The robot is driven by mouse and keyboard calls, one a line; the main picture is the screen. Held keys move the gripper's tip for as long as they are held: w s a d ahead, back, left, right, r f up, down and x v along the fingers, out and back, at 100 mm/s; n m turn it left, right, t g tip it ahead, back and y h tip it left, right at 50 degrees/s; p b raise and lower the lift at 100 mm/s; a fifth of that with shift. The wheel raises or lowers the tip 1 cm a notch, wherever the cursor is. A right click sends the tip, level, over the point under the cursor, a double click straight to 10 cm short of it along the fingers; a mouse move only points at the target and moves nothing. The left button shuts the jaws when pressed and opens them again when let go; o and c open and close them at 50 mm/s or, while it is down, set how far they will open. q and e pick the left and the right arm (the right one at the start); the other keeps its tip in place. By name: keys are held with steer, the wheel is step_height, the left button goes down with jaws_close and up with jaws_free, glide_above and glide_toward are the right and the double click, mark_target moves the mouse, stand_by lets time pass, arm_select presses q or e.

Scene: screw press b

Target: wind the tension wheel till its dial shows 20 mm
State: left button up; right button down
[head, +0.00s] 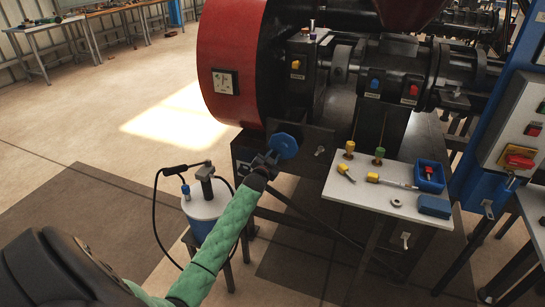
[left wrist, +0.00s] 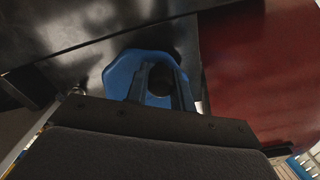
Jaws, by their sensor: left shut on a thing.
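A blue many-sided wheel (head: 285,145), which I take for the tension wheel, sits low at the front of the machine, below the red drum. My left gripper (head: 268,160) reaches it from the lower left. In the left wrist view the blue wheel (left wrist: 118,75) fills the middle, and my left gripper (left wrist: 161,82) is shut with its fingers on either side of a dark round knob or hub on it. A pale square plate (head: 225,82) with dark marks is on the red drum; I cannot tell whether it is the dial. No mm reading is legible. My right gripper is not visible.
A white side table (head: 340,190) with small tools and a blue bin (head: 430,175) stands right of the wheel. A blue-and-white drum (head: 205,207) with a hose stands left of my arm. The red drum (head: 225,35) rises close above the wheel. Floor at left is open.

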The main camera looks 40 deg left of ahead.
arm_select(q)
steer(key=shift+f, duration=0.15)
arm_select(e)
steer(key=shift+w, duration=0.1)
arm_select(q)
steer(key=o, duration=1)
steer(key=b+v, duration=0.1)
steer(key=v, duration=0.7)
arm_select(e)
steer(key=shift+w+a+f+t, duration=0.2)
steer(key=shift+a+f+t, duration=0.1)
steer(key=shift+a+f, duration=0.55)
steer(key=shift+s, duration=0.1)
